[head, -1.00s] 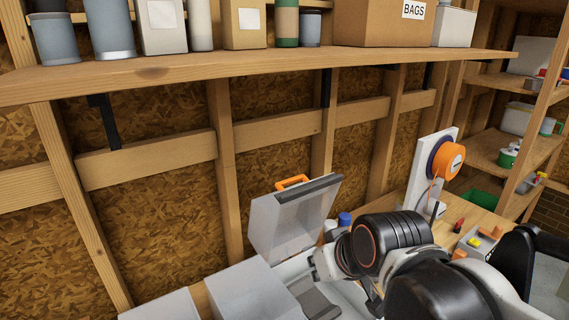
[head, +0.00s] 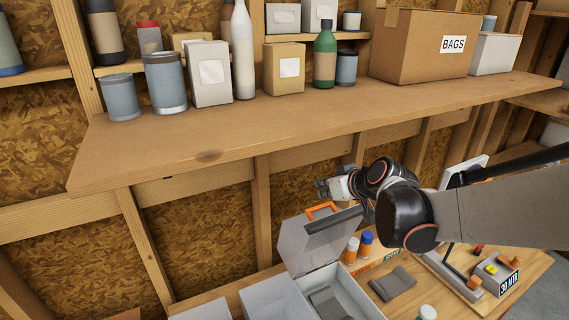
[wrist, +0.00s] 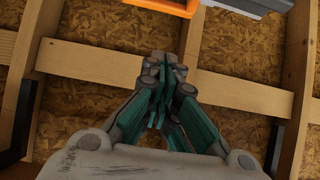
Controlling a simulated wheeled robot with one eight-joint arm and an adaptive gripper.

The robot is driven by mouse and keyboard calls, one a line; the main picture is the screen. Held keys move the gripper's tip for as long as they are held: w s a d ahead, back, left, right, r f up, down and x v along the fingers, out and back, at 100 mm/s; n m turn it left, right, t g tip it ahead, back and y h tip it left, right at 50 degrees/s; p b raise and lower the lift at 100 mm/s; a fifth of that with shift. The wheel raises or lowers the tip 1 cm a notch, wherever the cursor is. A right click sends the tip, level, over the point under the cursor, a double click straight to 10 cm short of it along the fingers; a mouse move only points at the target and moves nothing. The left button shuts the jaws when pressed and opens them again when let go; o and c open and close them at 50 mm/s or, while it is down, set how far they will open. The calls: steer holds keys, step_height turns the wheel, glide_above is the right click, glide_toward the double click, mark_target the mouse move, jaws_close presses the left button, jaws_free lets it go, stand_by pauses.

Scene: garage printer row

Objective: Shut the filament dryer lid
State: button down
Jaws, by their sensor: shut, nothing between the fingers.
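The filament dryer is a light grey box (head: 345,296) on the bench in the head view. Its grey lid (head: 310,246) stands raised at the box's back, with a dark front edge and an orange handle (head: 322,212) on top. My gripper (head: 322,187) is up behind the lid, just above the orange handle in the picture, below the shelf. In the wrist view my gripper (wrist: 162,65) is shut and empty, facing the wall. The orange handle (wrist: 165,5) and a grey strip of the lid show at the top edge there, apart from the fingers.
A wooden shelf (head: 220,138) with cans, bottles and a BAGS carton (head: 425,45) overhangs the area. Small bottles (head: 351,250) with orange and blue caps stand right of the lid.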

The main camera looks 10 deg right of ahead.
mark_target(314, 208)
steer(key=x, duration=1)
steer(key=shift+d, duration=0.15)
steer(key=s, duration=0.2)
steer(key=s+d, duration=0.1)
steer(key=shift+s+f, duration=0.1)
steer(key=shift+f, duration=0.4)
steer(key=shift+s, duration=0.1)
steer(key=shift+b, duration=0.3)
